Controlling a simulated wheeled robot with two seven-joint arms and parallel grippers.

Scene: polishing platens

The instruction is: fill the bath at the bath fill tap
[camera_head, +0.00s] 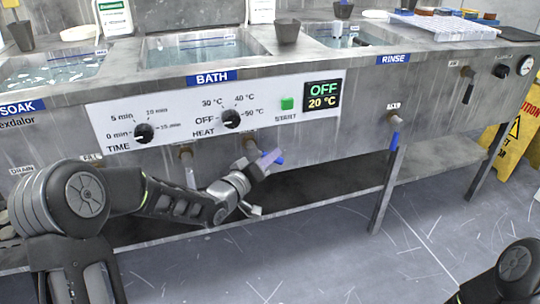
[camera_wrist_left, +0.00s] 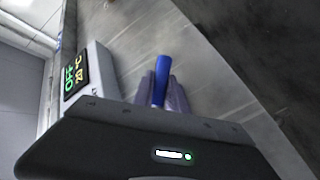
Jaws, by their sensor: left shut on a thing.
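The bath basin (camera_head: 150,62) is set into the metal bench above the BATH label (camera_head: 212,77), and liquid shows in it. The bath fill tap (camera_head: 249,146) sticks out of the bench front below the control panel, with a blue lever (camera_head: 271,158). My left gripper (camera_head: 262,168) is at this tap, shut on its blue lever. In the left wrist view the blue lever (camera_wrist_left: 161,70) stands between the two fingers (camera_wrist_left: 162,95). The fingers hide part of the lever and tap body. My right gripper is out of view.
The control panel (camera_head: 180,118) has TIME and HEAT knobs, a green START button (camera_head: 287,103) and a display (camera_head: 322,95) reading OFF, 20 °C. A grey-lever tap (camera_head: 187,160) is left of my gripper. The rinse tap (camera_head: 395,125) is further right. A lower shelf (camera_head: 330,172) runs below.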

